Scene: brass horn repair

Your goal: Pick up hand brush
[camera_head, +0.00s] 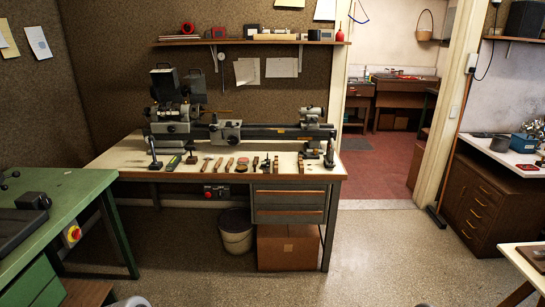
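I cannot make out a hand brush for certain. A row of small hand tools (218,164), several with wooden handles, lies along the front of the workbench (130,160) below the lathe (258,131). They are too small in this view to tell whether one is the brush. Neither of my grippers is in view.
A green bench (70,209) stands at the left. A bucket (236,237) and a cardboard box (287,250) sit under the workbench. A drawer cabinet (482,203) and a table corner (527,262) are at the right. The floor (375,255) ahead is clear; a doorway opens behind.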

